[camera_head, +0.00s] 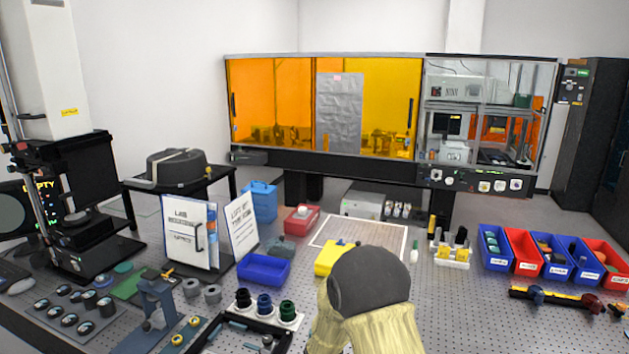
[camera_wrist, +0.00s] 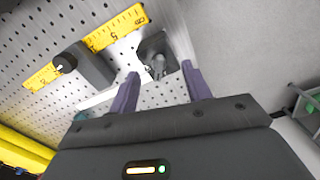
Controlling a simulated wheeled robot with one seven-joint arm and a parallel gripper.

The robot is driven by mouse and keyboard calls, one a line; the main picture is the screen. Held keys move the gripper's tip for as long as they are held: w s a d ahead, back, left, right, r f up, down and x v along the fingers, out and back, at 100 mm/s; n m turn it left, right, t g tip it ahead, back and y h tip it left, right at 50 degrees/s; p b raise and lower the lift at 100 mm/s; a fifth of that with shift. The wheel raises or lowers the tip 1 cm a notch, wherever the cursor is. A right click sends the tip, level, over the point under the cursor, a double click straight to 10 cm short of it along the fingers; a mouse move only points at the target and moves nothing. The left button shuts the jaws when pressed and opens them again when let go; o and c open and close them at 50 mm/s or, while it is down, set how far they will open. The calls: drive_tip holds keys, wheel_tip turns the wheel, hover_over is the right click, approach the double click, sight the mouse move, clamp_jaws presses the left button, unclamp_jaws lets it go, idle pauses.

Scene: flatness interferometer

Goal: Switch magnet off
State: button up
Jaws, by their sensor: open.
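In the wrist view, my gripper (camera_wrist: 160,69) is open, with its two purple fingers spread apart. A dark grey block (camera_wrist: 152,45) with a small grey knob or lever (camera_wrist: 158,66) shows beyond and between the fingertips. A second dark grey block (camera_wrist: 92,66) with a light-tipped round knob (camera_wrist: 64,63) sits to the left, across a yellow scale (camera_wrist: 112,30). I cannot tell which block is the magnet or how its switch is set. No contact with either block is clear. In the head view my own arm hides the gripper.
A perforated bench top (camera_head: 440,300) carries a blue tray (camera_head: 263,270), a yellow object (camera_head: 333,258), a white-framed mat (camera_head: 330,238) and a rack of bottles (camera_head: 452,255). Blue and red bins (camera_head: 525,252) line the right. An orange-windowed enclosure (camera_head: 270,100) stands behind.

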drive_tip(key=shift+r+p, duration=1.15)
drive_tip(key=shift+r, duration=0.75)
drive_tip(key=shift+c, duration=0.2)
drive_tip(key=shift+d+r, duration=0.3)
drive_tip(key=s+d+r+m+t+b, duration=0.2)
drive_tip(key=s+d+r+m+b, duration=0.2)
drive_tip(key=s+d+r+m, duration=0.7)
drive_tip(key=shift+s+d+r+t+b, duration=0.15)
drive_tip(key=shift+s+d+t+b, duration=0.2)
drive_tip(key=shift+s+d, duration=0.55)
drive_tip(key=shift+w+d, duration=0.1)
drive_tip(key=shift+w, duration=0.1)
